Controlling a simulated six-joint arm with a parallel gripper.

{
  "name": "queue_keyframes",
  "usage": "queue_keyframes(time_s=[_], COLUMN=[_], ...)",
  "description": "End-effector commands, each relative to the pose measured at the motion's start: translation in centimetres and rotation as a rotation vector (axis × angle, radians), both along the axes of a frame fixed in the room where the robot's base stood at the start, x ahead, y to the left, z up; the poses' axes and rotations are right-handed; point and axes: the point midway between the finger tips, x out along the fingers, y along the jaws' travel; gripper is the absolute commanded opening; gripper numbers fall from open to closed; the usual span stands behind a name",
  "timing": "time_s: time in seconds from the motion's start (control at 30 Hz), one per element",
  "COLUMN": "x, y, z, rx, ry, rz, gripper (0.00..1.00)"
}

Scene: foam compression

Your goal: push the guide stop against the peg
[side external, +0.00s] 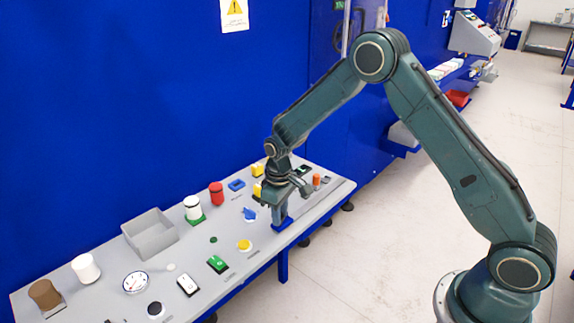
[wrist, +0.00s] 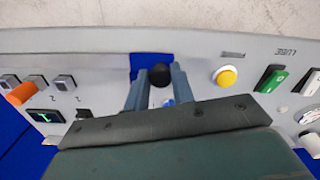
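My gripper (side external: 281,218) points down at the front edge of the panel, over a blue plate (side external: 288,226). In the wrist view, my two fingers (wrist: 160,80) stand on either side of a round black knob (wrist: 160,75) on the blue plate (wrist: 139,61). The knob fills most of the gap; whether the fingers press on it is not clear. An orange upright cylinder (side external: 316,180), possibly the peg, stands toward the panel's right end, apart from my gripper. It also shows in the wrist view (wrist: 21,93). I cannot tell for certain which part is the guide stop.
A yellow button (side external: 244,245) and a green switch (side external: 217,264) lie left of my gripper. A blue knob (side external: 249,214) is close behind. A grey bin (side external: 150,234), red cylinder (side external: 216,194) and white-topped cylinder (side external: 193,208) stand farther back. Floor lies beyond the front edge.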

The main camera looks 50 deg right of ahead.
Motion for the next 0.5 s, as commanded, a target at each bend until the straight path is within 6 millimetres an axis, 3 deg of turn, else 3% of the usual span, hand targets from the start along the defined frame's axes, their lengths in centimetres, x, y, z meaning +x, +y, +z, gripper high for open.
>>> queue_keyframes(time_s=[0.27,0.5], x=[0.0,0.0], y=[-0.1,-2.4], z=[0.0,0.0], rx=[0.001,0.0], ry=[0.0,-0.001], rz=[0.001,-0.002], gripper=[0.0,0.0])
